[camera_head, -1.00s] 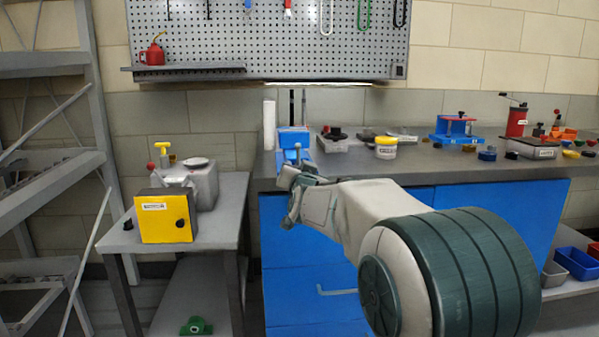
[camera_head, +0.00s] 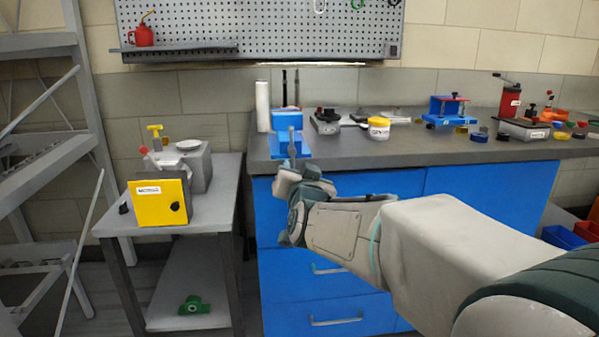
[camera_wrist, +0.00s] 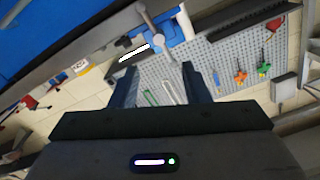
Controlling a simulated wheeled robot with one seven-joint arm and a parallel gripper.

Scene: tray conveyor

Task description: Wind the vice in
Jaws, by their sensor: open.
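The blue vice (camera_head: 291,147) stands at the left end of the workbench, close to its front edge. Its grey handle bar (camera_head: 291,140) faces me and stands nearly upright in the head view. In the wrist view the vice (camera_wrist: 178,27) is at the top middle, with the grey handle (camera_wrist: 153,30) across its front. My gripper (camera_head: 299,172) is just in front of and below the vice in the head view. In the wrist view my gripper (camera_wrist: 160,72) is open, its two dark fingers apart with nothing between them. The handle lies beyond the fingertips.
The grey workbench top (camera_head: 400,152) has blue drawers below and a yellow-lidded jar (camera_head: 379,128) right of the vice. A white cylinder (camera_head: 263,106) stands behind it. A side table with a yellow box (camera_head: 160,202) is at left. The pegboard (camera_head: 280,30) hangs behind.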

